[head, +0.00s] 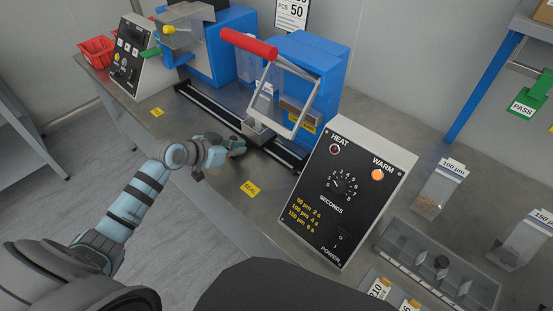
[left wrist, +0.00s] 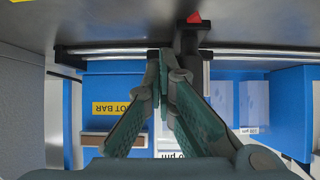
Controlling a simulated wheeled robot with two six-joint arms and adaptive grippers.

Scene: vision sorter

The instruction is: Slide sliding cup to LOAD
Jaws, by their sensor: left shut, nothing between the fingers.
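The sliding cup (head: 258,131) is a small grey metal piece on the dark rail, in front of the blue hot-bar press (head: 322,62). In the left wrist view its dark carriage block (left wrist: 188,42) with a red pointer (left wrist: 194,18) sits on the rails. My left gripper (head: 236,148) is shut and empty, low over the bench on the front side of the rail. In the left wrist view its teal fingertips (left wrist: 163,60) meet right beside the carriage; I cannot tell if they touch it. The cup is partly hidden there. My right gripper is not in view.
The rail (head: 208,105) runs from upper left toward the heat control box (head: 345,190). Yellow bench labels lie at SEAL (head: 250,189) and farther left (head: 157,112). The press's red handle (head: 249,45) stands raised. A grey tray (head: 432,268) lies at right.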

